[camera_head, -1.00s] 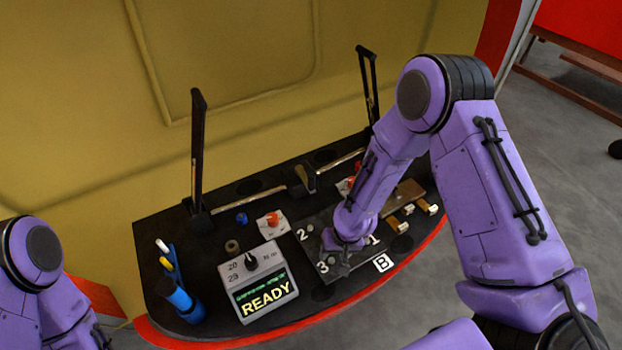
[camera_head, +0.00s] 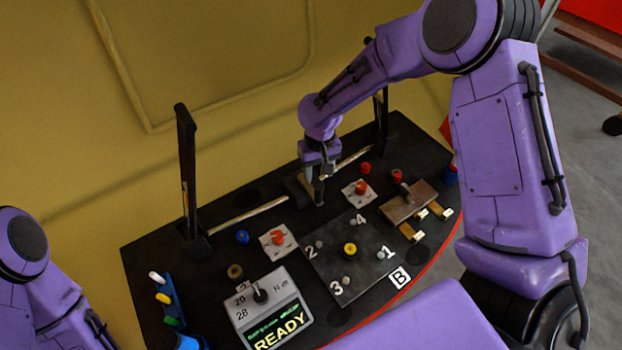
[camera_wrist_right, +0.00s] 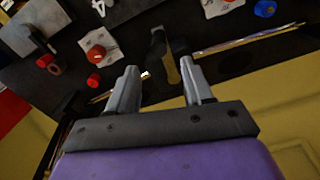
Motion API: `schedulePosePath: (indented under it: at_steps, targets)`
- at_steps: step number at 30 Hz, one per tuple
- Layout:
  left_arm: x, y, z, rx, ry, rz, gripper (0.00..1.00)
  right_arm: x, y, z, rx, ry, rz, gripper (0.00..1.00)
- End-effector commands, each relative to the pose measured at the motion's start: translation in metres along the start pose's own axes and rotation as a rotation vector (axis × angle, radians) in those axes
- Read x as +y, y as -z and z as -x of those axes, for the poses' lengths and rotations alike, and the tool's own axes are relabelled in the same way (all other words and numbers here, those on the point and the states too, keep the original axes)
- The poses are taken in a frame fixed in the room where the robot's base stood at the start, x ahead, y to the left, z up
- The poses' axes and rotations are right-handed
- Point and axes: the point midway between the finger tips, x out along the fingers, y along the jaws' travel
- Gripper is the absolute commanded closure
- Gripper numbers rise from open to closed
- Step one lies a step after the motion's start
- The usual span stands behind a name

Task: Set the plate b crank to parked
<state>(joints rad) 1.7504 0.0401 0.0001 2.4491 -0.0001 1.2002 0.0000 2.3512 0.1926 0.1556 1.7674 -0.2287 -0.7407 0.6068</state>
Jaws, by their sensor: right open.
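Plate B (camera_head: 325,262) is a dark square plate with a yellow-topped centre piece, grey studs numbered 1 to 4 and a "B" label (camera_head: 399,277). A black crank-like piece (camera_wrist_right: 158,42) stands between two pale rods behind the plate; I cannot tell for certain that it is plate B's crank. My right gripper (camera_head: 318,190) points down at this piece and hides much of it in the head view. In the right wrist view my gripper (camera_wrist_right: 159,67) is open, with the piece ahead between its fingertips; contact is unclear. Only my left arm shows, at the lower left.
A grey box reading "READY" (camera_head: 279,340) stands at the front. Red knobs sit on white plates (camera_head: 278,240) (camera_head: 361,188). A brown block (camera_head: 408,202) with brass tabs lies at right. Coloured markers stand at left.

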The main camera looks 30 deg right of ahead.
Motion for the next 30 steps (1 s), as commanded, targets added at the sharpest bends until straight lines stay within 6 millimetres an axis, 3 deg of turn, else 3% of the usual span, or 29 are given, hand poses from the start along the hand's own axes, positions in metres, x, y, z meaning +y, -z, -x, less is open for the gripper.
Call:
schedulePosePath:
  at_steps: [5,16,27,28,30]
  targets:
    - [-0.001,0.001,0.004,-0.002,0.001,-0.001,1.00,0.003,-0.002,-0.018,-0.005,-0.001,-0.005,0.49]
    - [-0.002,0.006,0.015,-0.001,0.001,0.000,1.00,0.006,-0.003,-0.093,-0.003,-0.001,-0.011,0.49]
    - [-0.002,0.006,0.016,-0.001,0.001,-0.001,1.00,0.004,-0.002,-0.106,0.000,0.000,-0.007,0.49]
    - [-0.002,0.006,0.016,-0.001,0.001,-0.001,1.00,0.004,-0.002,-0.106,0.000,0.000,-0.007,0.56]
    - [-0.002,0.006,0.016,-0.001,0.001,-0.001,1.00,0.004,-0.002,-0.105,-0.001,0.000,-0.007,0.79]
